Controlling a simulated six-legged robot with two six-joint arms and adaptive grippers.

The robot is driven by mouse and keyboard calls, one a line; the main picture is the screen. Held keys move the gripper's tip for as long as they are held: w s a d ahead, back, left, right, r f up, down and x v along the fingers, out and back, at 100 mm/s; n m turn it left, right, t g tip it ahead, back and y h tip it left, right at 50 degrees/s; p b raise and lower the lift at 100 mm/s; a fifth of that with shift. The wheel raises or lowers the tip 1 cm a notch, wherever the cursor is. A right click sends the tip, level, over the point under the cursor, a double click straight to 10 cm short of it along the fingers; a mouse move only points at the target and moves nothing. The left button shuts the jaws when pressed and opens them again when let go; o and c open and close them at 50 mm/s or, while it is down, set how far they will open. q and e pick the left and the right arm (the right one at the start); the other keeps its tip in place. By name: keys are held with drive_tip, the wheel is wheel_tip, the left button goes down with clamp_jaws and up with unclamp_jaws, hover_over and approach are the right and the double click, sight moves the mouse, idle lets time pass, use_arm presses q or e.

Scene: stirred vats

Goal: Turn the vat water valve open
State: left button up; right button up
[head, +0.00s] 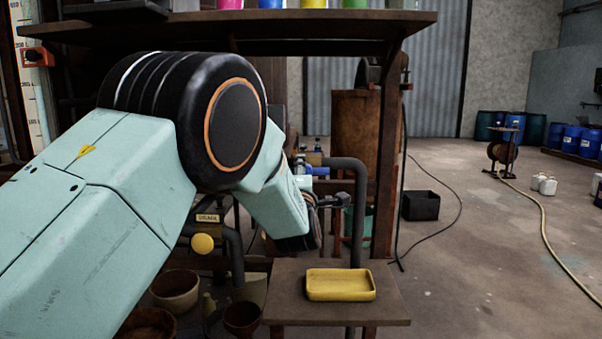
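A small blue handle (319,171), which looks like the water valve, sits at the near end of a dark bent pipe (357,215). My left arm comes in from the left and covers much of the view. My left gripper (335,201) is small and dark at its end, just below and right of the blue handle in the picture. I cannot tell whether it touches the handle or pipe, or how far its fingers are apart. My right gripper is out of view. What lies behind my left arm is hidden.
A wooden stand (285,308) in front carries a yellow tray (340,296). A shelf (300,26) with colored containers runs overhead. A yellow round knob (203,243) and bowls (175,288) are low at left. A black crate (421,206) stands behind; the floor at right is mostly open.

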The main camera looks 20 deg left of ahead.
use_arm(q)
drive_tip(key=v, duration=0.7)
idle(0.5)
